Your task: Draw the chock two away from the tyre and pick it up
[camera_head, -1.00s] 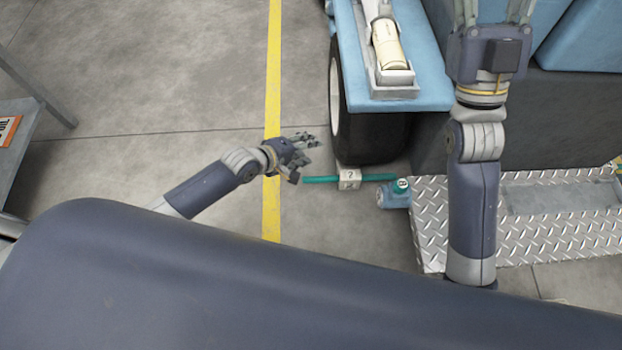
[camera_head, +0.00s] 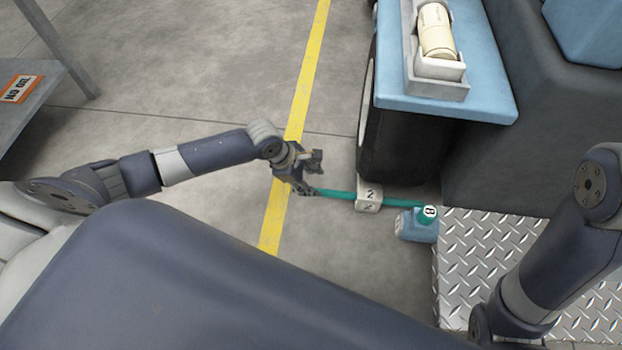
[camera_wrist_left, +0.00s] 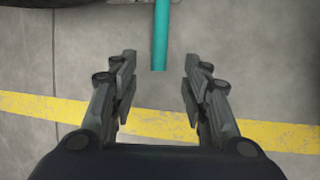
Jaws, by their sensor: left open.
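Chock two (camera_head: 368,197) is a pale block marked 2 on the floor, close against the foot of the black tyre (camera_head: 405,140). A teal bar (camera_head: 338,194) sticks out from its left side. My left gripper (camera_head: 312,176) is open at the free left end of this bar. In the left wrist view, the bar (camera_wrist_left: 161,35) comes down from the top and its end lies between the open fingertips (camera_wrist_left: 159,62), with a gap on both sides.
The blue fender (camera_head: 490,95) overhangs the tyre. The floor around the yellow line (camera_head: 305,90) is clear. A grey rack (camera_head: 50,70) stands at left.

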